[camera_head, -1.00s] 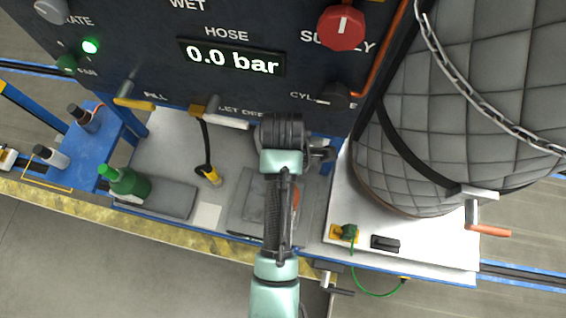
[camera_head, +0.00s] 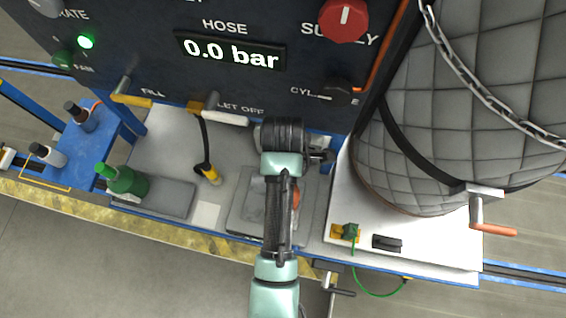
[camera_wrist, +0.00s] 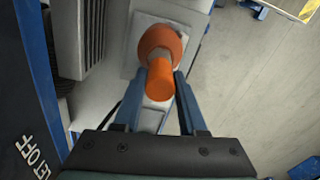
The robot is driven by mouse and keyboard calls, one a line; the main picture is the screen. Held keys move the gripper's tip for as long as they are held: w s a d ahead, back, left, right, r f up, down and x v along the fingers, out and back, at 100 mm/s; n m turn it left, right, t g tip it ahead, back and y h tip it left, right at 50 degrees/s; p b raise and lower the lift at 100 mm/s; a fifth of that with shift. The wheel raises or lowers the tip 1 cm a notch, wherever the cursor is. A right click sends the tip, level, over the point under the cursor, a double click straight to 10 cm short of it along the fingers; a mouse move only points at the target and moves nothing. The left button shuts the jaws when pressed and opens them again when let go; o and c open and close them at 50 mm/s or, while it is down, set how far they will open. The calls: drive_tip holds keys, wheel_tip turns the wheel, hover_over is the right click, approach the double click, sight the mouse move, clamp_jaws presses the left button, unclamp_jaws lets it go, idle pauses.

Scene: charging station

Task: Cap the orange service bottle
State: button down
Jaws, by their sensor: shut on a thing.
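The orange service bottle (camera_wrist: 160,38) stands on a grey plate in the wrist view, ahead of my gripper. In the head view only a sliver of its orange side (camera_head: 295,196) shows beside my forearm. My gripper (camera_wrist: 160,80) is shut on an orange cylindrical cap (camera_wrist: 160,86), with one blue finger on each side. The cap is in line with the bottle's pale neck (camera_wrist: 158,57) and overlaps it in the picture. I cannot tell whether the cap touches or is seated on the neck. In the head view the jaws are hidden by my arm.
A yellow-black hose nozzle (camera_head: 208,173) hangs near the middle. The control panel (camera_head: 150,55) rises behind, and a large quilted tank (camera_head: 430,120) stands at the right.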

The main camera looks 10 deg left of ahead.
drive_tip(key=shift+f+b, duration=0.7)
drive_tip(key=shift+f, duration=0.6)
drive_tip(key=shift+c, duration=1.9)
unclamp_jaws()
drive_tip(key=shift+r, duration=0.1)
